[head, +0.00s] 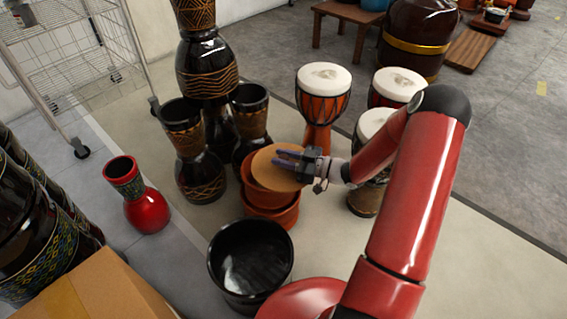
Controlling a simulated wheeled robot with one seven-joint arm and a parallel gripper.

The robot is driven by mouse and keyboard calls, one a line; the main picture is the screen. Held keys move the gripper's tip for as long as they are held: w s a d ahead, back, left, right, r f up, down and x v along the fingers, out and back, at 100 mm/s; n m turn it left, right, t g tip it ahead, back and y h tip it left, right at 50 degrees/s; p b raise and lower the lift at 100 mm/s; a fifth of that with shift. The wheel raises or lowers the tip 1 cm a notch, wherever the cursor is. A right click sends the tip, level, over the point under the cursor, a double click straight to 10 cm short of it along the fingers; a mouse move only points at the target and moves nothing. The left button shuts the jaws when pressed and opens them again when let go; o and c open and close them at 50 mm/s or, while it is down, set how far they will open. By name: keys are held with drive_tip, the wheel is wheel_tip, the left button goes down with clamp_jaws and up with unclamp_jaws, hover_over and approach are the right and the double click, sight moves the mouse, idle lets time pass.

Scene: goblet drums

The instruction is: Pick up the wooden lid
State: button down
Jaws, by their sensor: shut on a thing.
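The wooden lid (272,178) is a round, light brown disc. It is over the stacked terracotta pots (268,212) and covers most of the top pot's opening. I cannot tell whether it touches the pot's rim. My gripper (284,157) reaches in from the right and is shut on the lid at its right side. The dark fingers lie across the lid's upper right part and hide some of it.
A black pot (250,262) stands in front of the terracotta pots. Dark carved drums (196,160) stand close on the left. Goblet drums with pale heads (322,95) stand behind and right. A red vase (138,200) and cardboard box (100,290) are left.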

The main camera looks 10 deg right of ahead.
sight(283, 156)
wheel_tip(283, 156, up, 17)
drive_tip(key=p, duration=0.3)
drive_tip(key=shift+f, duration=0.2)
